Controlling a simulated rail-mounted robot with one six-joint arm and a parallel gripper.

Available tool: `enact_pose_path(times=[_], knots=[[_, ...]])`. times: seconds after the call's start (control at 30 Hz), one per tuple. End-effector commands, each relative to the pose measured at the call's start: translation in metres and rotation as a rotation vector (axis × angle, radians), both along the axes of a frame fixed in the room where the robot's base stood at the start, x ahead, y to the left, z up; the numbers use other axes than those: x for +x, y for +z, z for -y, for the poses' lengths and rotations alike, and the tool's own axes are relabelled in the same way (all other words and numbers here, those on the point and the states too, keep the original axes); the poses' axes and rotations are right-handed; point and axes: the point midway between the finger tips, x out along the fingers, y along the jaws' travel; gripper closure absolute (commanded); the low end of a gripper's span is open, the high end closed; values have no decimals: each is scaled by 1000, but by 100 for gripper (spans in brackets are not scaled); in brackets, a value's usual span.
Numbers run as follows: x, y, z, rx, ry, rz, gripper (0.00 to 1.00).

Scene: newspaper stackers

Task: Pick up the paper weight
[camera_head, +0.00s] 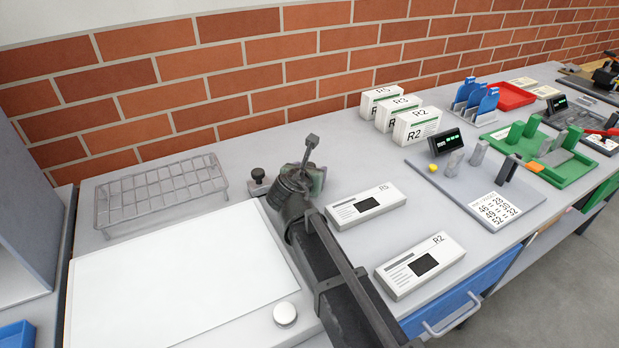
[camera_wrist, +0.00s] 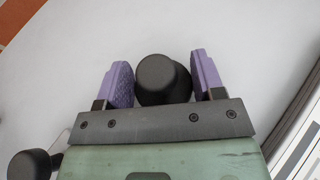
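My gripper (camera_wrist: 161,82) has two purple fingers, seen apart in the wrist view. A black, round-topped knob (camera_wrist: 162,78), likely the paper weight, stands between them and nearly fills the gap. I cannot tell whether both fingers press on it. In the head view my gripper is near the back right corner of the white board (camera_head: 180,277), where my arm hides the knob. A similar black knob on a metal base (camera_head: 258,178) is left of my gripper. A silver round knob (camera_head: 285,314) sits at the board's front right.
A wire rack (camera_head: 160,193) stands behind the board. Two white boxes, marked R5 (camera_head: 366,205) and R2 (camera_head: 420,266), lie right of my arm. Upright boxes (camera_head: 416,127) stand farther back, and a grey tray (camera_head: 432,178) lies to the right. A brick wall bounds the back.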

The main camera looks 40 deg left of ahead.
Motion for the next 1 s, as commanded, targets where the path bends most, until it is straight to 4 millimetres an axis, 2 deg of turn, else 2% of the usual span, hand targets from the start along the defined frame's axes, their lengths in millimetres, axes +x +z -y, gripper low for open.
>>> enact_pose_path(times=[0.03,0.2,0.47,0.67,0.87,1.0], knots=[[0,0,0,0,0,0,48],[0,0,0,0,0,0,74],[0,1,0,0,0,0,75],[0,15,0,0,0,0,75],[0,56,0,0,0,0,75],[0,106,0,0,0,0,75]])
